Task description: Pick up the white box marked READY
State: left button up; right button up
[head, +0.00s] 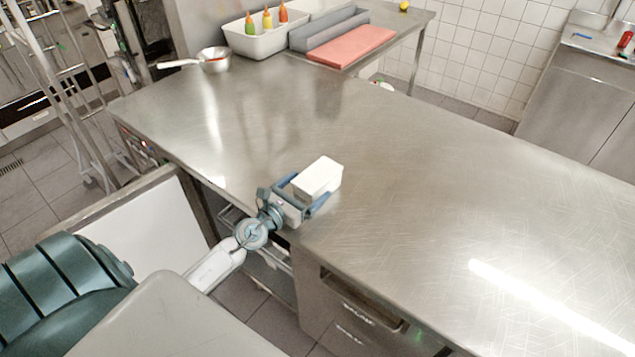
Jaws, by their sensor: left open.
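A small white box (319,174) sits at the near edge of the steel worktop, left of the middle of the head view. No READY marking can be read on the faces that show. My left gripper (306,193) reaches in from the lower left at the worktop edge. Its fingers are open, one on each side of the near part of the box. I cannot tell whether they touch it. My right gripper is not in view.
The steel worktop (450,190) is clear around the box and to the right. At its far end are a saucepan (214,60), a white tub (262,42) with several sauce bottles, a grey bin (328,27) and a pink board (351,46). Drawers lie below the near edge.

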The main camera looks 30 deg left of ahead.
aim_at(314, 181)
pick_arm(q)
jog(key=w, duration=0.3)
jog(key=shift+w+d+f, duration=0.2)
jog(key=shift+w+d, duration=0.05)
jog(key=shift+w, duration=0.05)
jog(key=shift+s, duration=0.1)
jog(key=shift+r, duration=0.1)
jog(key=c, duration=1.4)
jog(key=shift+r, duration=0.15)
